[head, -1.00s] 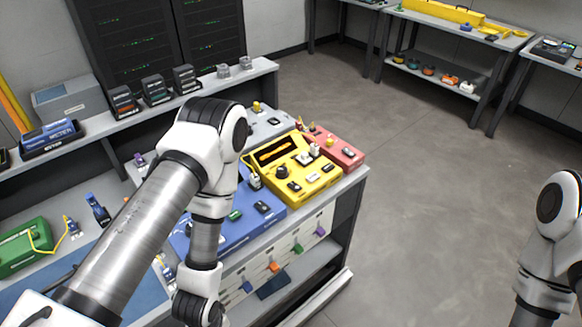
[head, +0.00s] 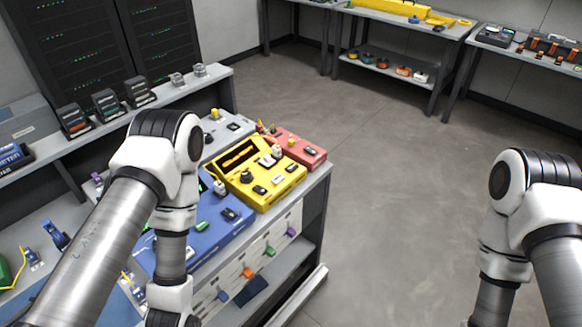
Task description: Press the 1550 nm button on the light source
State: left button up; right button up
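Several instruments with buttons stand on the bench at the left. A yellow unit (head: 262,174) has a dark display, a black knob and several buttons. A red unit (head: 300,150) stands right behind it, and a blue unit (head: 205,235) stands in front of it. A grey unit (head: 222,132) is at the back. Labels are too small to read, so I cannot tell which one is the light source or which button is 1550 nm. My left arm crosses in front of the blue unit and hides part of it. Both grippers are outside the picture.
A shelf (head: 160,110) with small dark boxes runs behind the instruments, below a rack (head: 70,50) with green lights. Coloured tabs hang on the bench's front panel (head: 265,250). A far table (head: 440,25) holds yellow items. The floor (head: 400,170) between is clear.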

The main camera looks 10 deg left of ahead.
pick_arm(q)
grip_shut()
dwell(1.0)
